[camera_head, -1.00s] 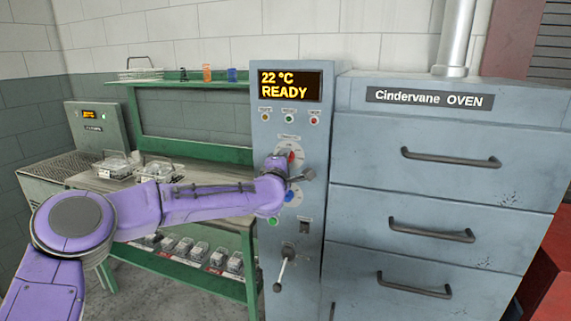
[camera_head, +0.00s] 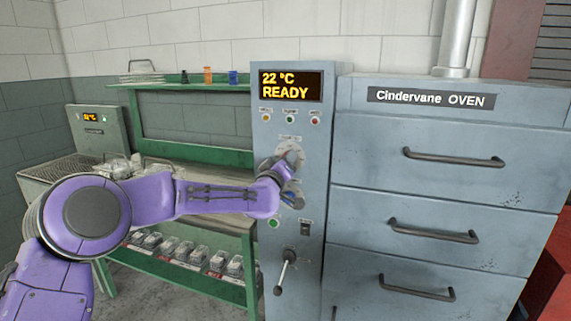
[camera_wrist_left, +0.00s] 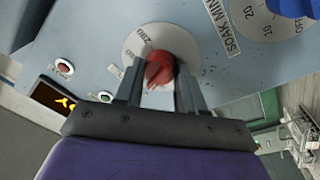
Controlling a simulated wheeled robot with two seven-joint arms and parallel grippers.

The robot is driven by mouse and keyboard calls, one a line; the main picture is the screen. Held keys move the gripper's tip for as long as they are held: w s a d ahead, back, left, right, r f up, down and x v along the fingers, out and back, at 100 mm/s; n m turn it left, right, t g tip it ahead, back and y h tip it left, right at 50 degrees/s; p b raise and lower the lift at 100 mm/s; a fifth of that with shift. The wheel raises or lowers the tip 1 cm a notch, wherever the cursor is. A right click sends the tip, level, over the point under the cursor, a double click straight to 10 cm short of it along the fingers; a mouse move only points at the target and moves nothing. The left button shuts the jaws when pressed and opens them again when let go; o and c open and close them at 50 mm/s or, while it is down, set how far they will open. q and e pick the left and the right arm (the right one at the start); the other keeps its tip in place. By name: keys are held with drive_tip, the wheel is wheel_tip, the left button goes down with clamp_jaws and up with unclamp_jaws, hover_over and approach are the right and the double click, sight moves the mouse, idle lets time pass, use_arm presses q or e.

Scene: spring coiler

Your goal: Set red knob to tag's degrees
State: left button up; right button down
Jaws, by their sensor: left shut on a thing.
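The red knob (camera_wrist_left: 160,68) sits on a pale round dial (camera_wrist_left: 132,45) on the oven's control panel. My left gripper (camera_wrist_left: 158,78) has a finger on each side of it and is shut on it. The knob's pointer angle is hard to read. In the head view my left gripper (camera_head: 284,168) is at the panel, over the lower part of the dial (camera_head: 290,150), and hides the knob. The display (camera_head: 290,86) reads 22 °C READY. I cannot make out a tag with degrees. My right gripper is not in view.
A blue knob (camera_wrist_left: 292,7) with a soak-minutes dial sits below the red one. Under it are a green button (camera_head: 274,223) and a lever (camera_head: 286,268). Oven drawers with handles (camera_head: 450,160) stand to the right. A green bench (camera_head: 195,150) is at left.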

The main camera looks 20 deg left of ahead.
use_arm(q)
drive_tip(key=shift+m+h, duration=0.3)
drive_tip(key=shift+m, duration=1.6)
drive_tip(key=shift+f, duration=0.1)
drive_tip(key=o, duration=1)
drive_tip(key=shift+o, duration=0.2)
drive_tip(key=shift+s, duration=0.1)
drive_tip(key=s+f+b, duration=0.1)
drive_tip(key=s+b, duration=0.2)
drive_tip(key=s, duration=0.7)
drive_tip(key=shift+s+a, duration=0.15)
drive_tip(key=shift+a, duration=0.15)
